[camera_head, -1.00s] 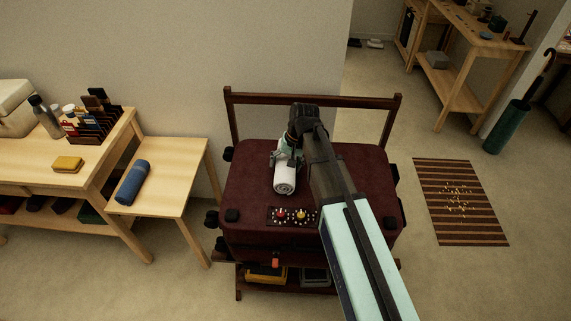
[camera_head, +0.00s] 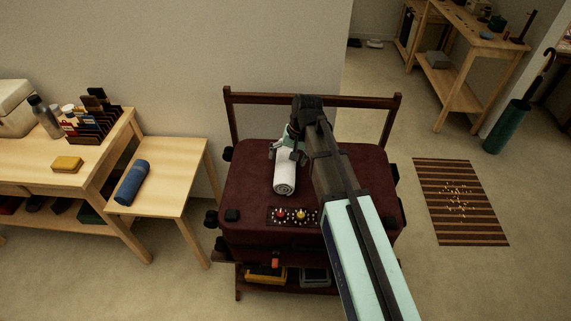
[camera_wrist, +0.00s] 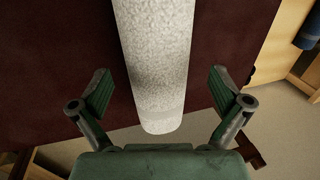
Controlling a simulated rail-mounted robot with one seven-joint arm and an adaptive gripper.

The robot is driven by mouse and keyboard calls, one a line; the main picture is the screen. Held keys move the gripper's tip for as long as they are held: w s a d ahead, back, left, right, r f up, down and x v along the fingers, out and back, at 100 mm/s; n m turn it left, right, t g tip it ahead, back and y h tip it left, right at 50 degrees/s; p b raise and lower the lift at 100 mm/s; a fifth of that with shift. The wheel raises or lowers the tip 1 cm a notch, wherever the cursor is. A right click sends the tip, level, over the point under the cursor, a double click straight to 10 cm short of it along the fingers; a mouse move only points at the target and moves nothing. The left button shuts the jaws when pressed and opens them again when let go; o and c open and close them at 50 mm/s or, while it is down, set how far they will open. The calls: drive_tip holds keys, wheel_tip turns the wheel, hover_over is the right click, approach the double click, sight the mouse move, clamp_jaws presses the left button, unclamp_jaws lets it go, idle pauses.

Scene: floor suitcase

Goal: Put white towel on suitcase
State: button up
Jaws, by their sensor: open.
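The white towel (camera_head: 285,174) is rolled up and lies on top of the dark red suitcase (camera_head: 250,200) in the head view. In the wrist view the towel (camera_wrist: 160,60) runs down the middle, with the suitcase top (camera_wrist: 50,60) behind it. My gripper (camera_wrist: 158,90) is open, its two green fingers on either side of the towel's near end with gaps showing. In the head view my gripper (camera_head: 291,152) is over the towel's far part, partly hidden by my arm. I cannot tell how high it is above the suitcase.
The suitcase rests on a wooden rack with a back rail (camera_head: 312,99). A blue roll (camera_head: 132,182) lies on a side table (camera_head: 178,185) at left. A striped mat (camera_head: 460,202) is at right.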

drive_tip(key=v, duration=0.9)
drive_tip(key=shift+b, duration=0.35)
drive_tip(key=shift+r, duration=0.1)
